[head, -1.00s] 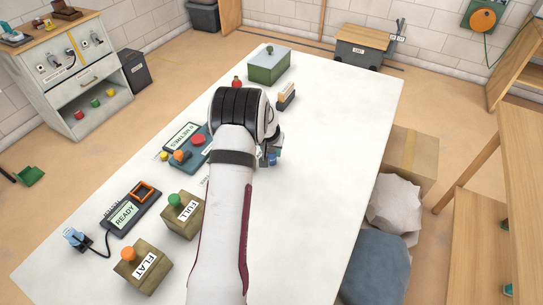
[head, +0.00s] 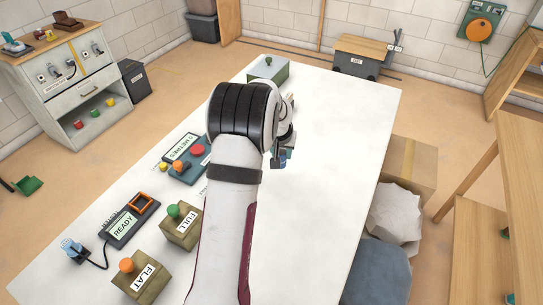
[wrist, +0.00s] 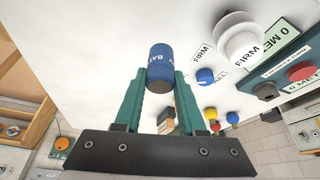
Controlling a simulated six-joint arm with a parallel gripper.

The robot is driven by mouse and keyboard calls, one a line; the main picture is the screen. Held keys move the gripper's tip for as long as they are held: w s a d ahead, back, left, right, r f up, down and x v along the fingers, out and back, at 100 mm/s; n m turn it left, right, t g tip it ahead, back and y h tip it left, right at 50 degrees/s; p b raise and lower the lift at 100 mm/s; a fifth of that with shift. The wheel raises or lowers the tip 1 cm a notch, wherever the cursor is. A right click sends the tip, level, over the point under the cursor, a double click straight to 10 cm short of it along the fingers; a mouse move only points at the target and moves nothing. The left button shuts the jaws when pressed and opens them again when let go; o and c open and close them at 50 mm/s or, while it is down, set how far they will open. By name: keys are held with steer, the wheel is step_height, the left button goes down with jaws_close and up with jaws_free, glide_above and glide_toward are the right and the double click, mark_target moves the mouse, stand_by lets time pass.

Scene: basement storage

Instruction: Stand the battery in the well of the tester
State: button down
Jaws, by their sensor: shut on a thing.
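The battery (wrist: 160,62) is a blue cylinder with a dark end and white lettering. In the wrist view my gripper (wrist: 160,80) is shut on it, with a green finger on each side. In the head view my gripper (head: 283,159) is above the middle of the white table, mostly hidden behind my wrist, and the battery can hardly be told from it. The tester (head: 119,224) is a dark box at the left with a READY display. Its well (head: 141,202) has an orange square rim and is well away from my gripper, toward the lower left.
A FULL box (head: 183,237) with a green knob and a FLAT box (head: 135,287) with an orange knob stand near the tester. A cabled blue item (head: 73,250) lies left of it. A teal device (head: 184,172) with a red button stands farther back. The table's right side is clear.

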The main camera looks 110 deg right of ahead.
steer(key=s+a+r, duration=0.4)
steer(key=a+r, duration=0.1)
steer(key=a, duration=0.1)
steer(key=w+d+m+g+y, duration=0.1)
steer(key=w+d+m, duration=0.15)
steer(key=w, duration=1.55)
steer(key=w+d+m, duration=0.2)
steer(key=w+d, duration=0.1)
steer(key=w, duration=1.5)
steer(key=w+f, duration=0.2)
steer(key=w, duration=0.1)
steer(key=w+d+f, duration=0.1)
steer(key=w, duration=0.2)
steer(key=w+d+f, duration=0.1)
steer(key=w+f, duration=0.1)
steer(key=w, duration=0.2)
steer(key=shift+d+f, duration=0.1)
steer(key=shift+f, duration=0.2)
steer(key=shift+w+d+f, duration=0.1)
steer(key=shift+w+f, duration=0.15)
steer(key=shift+w, duration=0.05)
steer(key=shift+f, duration=1.9)
steer(key=shift+f, duration=0.1)
steer(key=c, duration=0.5)
jaws_free()
